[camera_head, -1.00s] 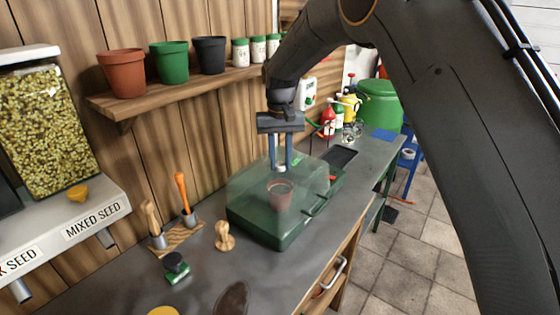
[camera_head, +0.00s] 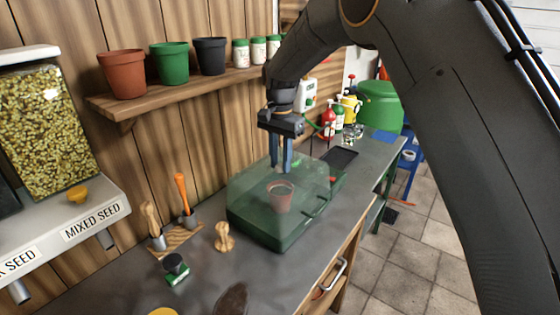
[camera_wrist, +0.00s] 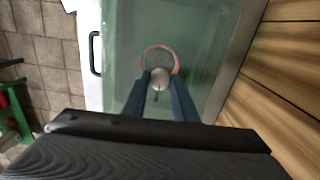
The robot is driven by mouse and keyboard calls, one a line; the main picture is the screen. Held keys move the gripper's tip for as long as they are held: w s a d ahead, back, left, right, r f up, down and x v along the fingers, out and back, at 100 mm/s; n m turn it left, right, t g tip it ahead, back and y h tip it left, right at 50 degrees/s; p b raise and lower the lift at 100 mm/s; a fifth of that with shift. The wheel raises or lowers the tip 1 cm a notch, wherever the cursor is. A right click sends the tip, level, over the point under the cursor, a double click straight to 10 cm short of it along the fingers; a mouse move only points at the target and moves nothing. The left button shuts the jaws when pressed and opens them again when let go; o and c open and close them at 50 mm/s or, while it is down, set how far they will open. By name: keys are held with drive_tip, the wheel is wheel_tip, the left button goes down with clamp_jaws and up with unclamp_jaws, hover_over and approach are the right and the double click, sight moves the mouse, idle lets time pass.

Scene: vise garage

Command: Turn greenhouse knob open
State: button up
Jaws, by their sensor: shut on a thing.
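The greenhouse (camera_head: 310,212) is a green box with a clear lid on the bench, with a terracotta pot (camera_head: 280,197) inside. Its round pale knob (camera_wrist: 158,78) sits on top of the lid, between my fingertips in the wrist view. My gripper (camera_head: 281,170) points down over the lid and is shut on the knob. In the head view the fingers mostly hide the knob. The pot's rim shows through the lid below the knob in the wrist view.
A wooden stamp (camera_head: 224,237) and a small green-based item (camera_head: 176,268) stand left of the greenhouse. A shelf with pots (camera_head: 122,74) runs along the wall behind. A dark tray (camera_head: 340,157) lies beyond the greenhouse. The bench's front edge is close on the right.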

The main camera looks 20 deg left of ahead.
sight(281, 166)
drive_tip(key=shift+r, duration=0.1)
idle(0.3)
drive_tip(key=o, duration=1.1)
drive_tip(key=shift+c, duration=0.2)
drive_tip(key=shift+r+b, duration=1.4)
drive_tip(key=shift+r, duration=2.45)
